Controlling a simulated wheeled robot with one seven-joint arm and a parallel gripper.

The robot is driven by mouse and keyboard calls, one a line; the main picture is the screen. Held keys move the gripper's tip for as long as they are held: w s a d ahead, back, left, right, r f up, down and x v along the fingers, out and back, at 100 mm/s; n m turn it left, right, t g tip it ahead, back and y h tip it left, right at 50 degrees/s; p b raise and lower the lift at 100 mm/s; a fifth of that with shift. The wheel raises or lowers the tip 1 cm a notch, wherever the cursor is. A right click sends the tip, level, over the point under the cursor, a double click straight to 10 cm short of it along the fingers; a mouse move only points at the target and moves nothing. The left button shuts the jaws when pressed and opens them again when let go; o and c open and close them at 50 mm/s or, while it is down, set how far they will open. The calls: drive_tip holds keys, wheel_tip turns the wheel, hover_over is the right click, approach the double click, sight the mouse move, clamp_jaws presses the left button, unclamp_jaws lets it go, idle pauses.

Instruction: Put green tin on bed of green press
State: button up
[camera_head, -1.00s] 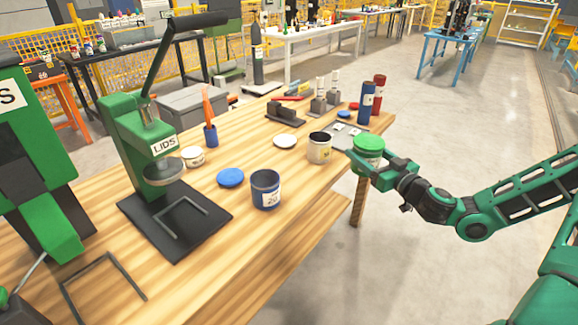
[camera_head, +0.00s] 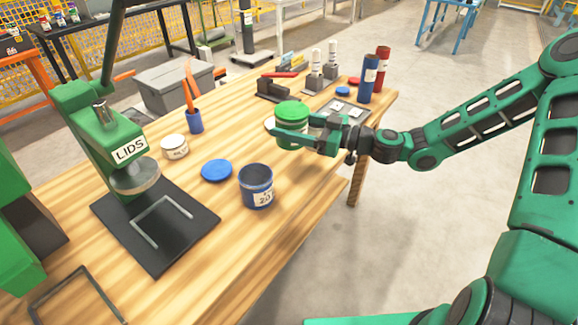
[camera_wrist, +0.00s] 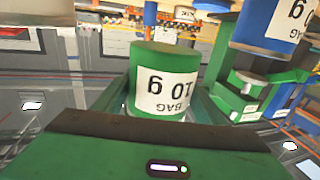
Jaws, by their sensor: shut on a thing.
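The green tin (camera_head: 292,113) has a green lid and is held above the wooden table by my gripper (camera_head: 308,139), which is shut on its sides. In the wrist view the tin (camera_wrist: 166,84) sits between the fingers, its white label reading "10 g" upside down. The green press (camera_head: 101,134) marked "LIDS" stands at the left of the table.
A blue tin (camera_head: 256,187) and a blue lid (camera_head: 217,170) lie between the press and my gripper. Red and blue cylinders (camera_head: 368,77) stand at the far right. A bent metal bracket (camera_head: 75,288) lies at front left.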

drive_tip(key=shift+a, duration=0.1)
drive_tip(key=shift+f, duration=4.8)
drive_tip(key=shift+f, duration=0.1)
drive_tip(key=o, duration=1.1)
drive_tip(key=shift+f, duration=0.1)
drive_tip(key=shift+o, duration=0.2)
